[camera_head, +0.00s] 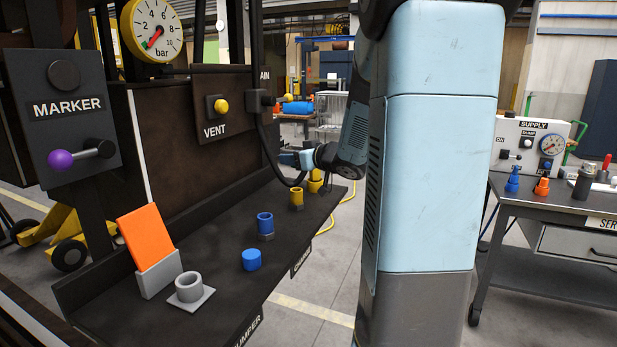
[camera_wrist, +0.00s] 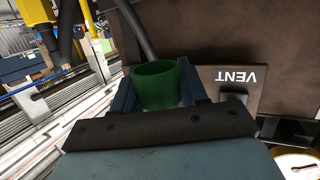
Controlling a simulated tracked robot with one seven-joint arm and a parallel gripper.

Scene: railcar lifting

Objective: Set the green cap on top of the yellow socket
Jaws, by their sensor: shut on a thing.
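The green cap (camera_wrist: 158,88) sits between the two fingers of my gripper (camera_wrist: 160,98) in the wrist view, and the gripper is shut on it. I cannot make out the cap in the head view. There my gripper (camera_head: 292,158) is above the far end of the dark shelf. Two yellow fittings stand below it: a nearer one, a yellow socket (camera_head: 297,197), and a farther yellow piece (camera_head: 315,183), partly hidden. I cannot tell for sure which is the task's socket. The gripper is apart from both.
On the dark shelf (camera_head: 215,262) stand a blue socket (camera_head: 265,223), a blue cap (camera_head: 251,259), a grey ring (camera_head: 189,287) and an orange plate (camera_head: 146,237) in a grey holder. A black hose (camera_head: 268,145) hangs close to my gripper. The VENT panel (camera_head: 219,107) is left of it.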

